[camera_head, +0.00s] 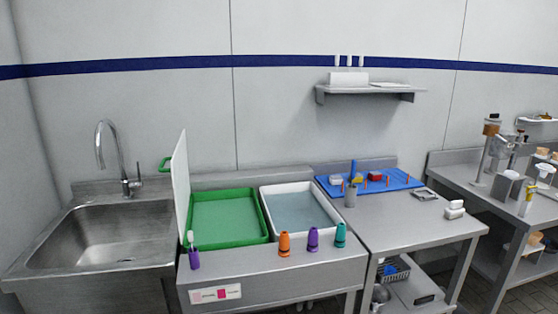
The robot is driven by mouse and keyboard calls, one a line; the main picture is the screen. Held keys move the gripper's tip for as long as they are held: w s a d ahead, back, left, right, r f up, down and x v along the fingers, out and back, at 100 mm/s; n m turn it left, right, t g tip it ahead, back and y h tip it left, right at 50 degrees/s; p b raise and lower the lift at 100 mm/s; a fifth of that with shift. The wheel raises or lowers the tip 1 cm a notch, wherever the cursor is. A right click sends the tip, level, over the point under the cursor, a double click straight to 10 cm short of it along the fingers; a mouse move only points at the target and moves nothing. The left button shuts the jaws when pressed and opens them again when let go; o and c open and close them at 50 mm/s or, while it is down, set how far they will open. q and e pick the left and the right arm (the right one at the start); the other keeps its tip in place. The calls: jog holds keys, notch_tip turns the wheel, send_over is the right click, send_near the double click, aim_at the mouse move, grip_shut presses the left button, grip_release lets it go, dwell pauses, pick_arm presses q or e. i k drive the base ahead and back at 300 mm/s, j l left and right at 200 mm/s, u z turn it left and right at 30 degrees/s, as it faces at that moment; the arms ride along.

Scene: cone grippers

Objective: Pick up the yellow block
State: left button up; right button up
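A small yellow block (357,179) sits on a blue mat (403,182) on the steel table right of the tubs. A red block (374,176) is to its right and a white block (336,180) to its left. Thin orange pegs stand around the blocks on the mat. A grey cup (350,197) stands in front of the yellow block and may hide its lower part. Neither of my grippers is in view.
A sink (100,240) is left.

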aim_at(358, 177)
jog(key=j, duration=1.9)
jog(key=u, duration=0.5)
jog(key=l+u, duration=0.4)
jog(key=k+l+u, duration=0.15)
jog(key=l+u, duration=0.25)
jog(key=k+l+u, duration=0.15)
jog(key=u, duration=0.3)
jog(key=k+l+u, duration=0.2)
jog(key=l+u, duration=0.2)
jog(key=k+l+u, duration=0.55)
jog(key=k+u, duration=0.25)
jog(key=k+l+u, duration=0.1)
jog(key=k+u, duration=0.3)
jog(key=i, duration=0.1)
